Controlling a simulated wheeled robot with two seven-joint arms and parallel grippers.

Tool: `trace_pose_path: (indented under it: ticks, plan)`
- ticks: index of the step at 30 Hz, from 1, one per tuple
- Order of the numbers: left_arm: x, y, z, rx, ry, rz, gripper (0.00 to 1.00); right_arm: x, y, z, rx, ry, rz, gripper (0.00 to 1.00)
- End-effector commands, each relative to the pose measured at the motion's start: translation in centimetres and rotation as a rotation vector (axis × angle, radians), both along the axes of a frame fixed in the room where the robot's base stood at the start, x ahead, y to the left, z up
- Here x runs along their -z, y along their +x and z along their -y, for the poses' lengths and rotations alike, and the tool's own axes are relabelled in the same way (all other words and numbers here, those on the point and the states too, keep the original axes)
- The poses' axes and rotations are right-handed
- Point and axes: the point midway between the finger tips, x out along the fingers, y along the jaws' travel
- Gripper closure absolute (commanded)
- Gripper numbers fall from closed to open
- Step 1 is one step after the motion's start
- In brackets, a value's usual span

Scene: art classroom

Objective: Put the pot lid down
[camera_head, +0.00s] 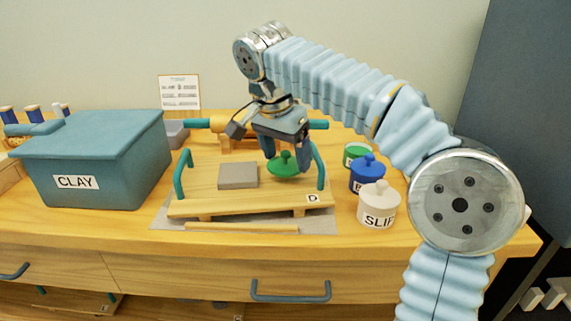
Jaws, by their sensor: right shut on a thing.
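The green pot lid (285,166) has a small knob on top. My right gripper (286,155) points down and is shut on the knob. The lid is held over the right part of a wooden board (242,203) marked D; I cannot tell whether it touches the board. A green pot (355,153) stands at the right, behind a blue lidded pot (368,176) and a white lidded pot (378,208) labelled SLIP. My left gripper is not in view.
A grey clay slab (238,175) lies on the board left of the lid. Teal handles (320,168) rise at the board's ends. A large teal CLAY box (92,165) stands at the left. A rolling pin (235,129) lies behind the board. A thin wooden stick (242,228) lies in front.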

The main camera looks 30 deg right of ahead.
Motion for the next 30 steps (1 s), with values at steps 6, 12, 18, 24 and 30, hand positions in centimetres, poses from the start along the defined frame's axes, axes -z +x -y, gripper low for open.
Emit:
trace_pose_path:
  ticks: [6, 12, 18, 24, 30]
  plan:
    - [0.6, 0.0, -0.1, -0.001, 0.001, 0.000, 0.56, 2.2, -0.1, 0.0, 0.000, 0.000, 0.000, 0.52]
    - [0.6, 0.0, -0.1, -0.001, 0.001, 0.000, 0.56, 2.1, -0.1, -0.1, 0.000, 0.000, 0.001, 0.52]
    - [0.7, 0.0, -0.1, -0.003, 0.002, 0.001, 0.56, 2.4, -0.1, -0.1, 0.000, 0.000, 0.001, 0.13]
    - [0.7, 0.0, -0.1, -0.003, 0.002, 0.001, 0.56, 2.3, -0.1, -0.1, -0.001, 0.000, 0.001, 0.13]
    - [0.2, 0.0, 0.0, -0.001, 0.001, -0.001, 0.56, 1.2, -0.1, -0.3, -0.002, 0.001, 0.001, 0.13]
